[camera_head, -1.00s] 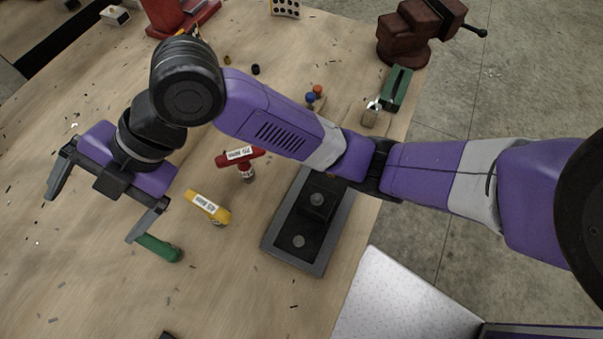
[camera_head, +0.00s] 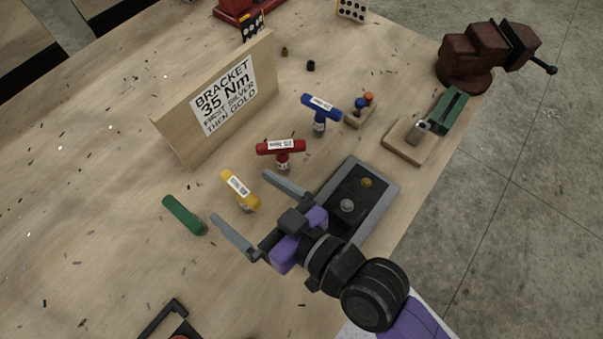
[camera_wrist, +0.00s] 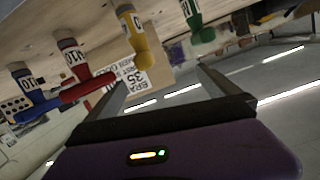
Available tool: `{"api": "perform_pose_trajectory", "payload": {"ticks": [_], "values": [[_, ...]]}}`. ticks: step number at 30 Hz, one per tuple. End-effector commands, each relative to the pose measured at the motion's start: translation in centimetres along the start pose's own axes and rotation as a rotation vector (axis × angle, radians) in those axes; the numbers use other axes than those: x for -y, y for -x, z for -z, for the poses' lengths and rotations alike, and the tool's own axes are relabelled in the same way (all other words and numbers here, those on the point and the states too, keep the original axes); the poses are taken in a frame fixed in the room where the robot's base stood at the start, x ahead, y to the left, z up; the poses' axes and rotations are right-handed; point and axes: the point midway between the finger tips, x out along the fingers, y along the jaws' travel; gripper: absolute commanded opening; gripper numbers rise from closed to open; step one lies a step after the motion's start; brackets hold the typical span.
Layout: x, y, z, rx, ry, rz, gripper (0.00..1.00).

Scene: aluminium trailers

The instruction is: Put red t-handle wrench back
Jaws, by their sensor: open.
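The red t-handle wrench (camera_head: 281,148) stands upright on the bench in the head view, its red crossbar on top with a white label. It also shows at the left of the wrist view (camera_wrist: 88,88). My gripper (camera_head: 242,198) is open and empty, in front of the red wrench, with one fingertip close below it in the picture. The yellow t-handle wrench (camera_head: 238,185) appears between the fingertips in the head view; I cannot tell the depth. The wrist view shows both spread fingers (camera_wrist: 163,78) with nothing held.
A blue t-handle wrench (camera_head: 321,104) stands behind the red one, and a green handle (camera_head: 184,214) is at left. A bracket sign (camera_head: 180,138) stands behind. A grey-framed tray (camera_head: 384,200) lies close to my gripper's right. A vise (camera_head: 467,60) is at the far right corner.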

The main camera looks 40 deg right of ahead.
Motion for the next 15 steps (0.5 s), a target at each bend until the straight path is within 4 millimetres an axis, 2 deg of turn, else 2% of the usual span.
{"api": "perform_pose_trajectory", "payload": {"ticks": [1,6,12,15], "values": [[-1.0,2.2,-1.4,0.020,-0.012,-0.039,1.00],[-4.6,9.2,-3.6,0.044,-0.001,-0.154,1.00],[-7.6,16.5,-3.7,0.052,0.066,-0.205,1.00],[-8.3,18.8,-3.2,0.050,0.099,-0.204,1.00]]}}
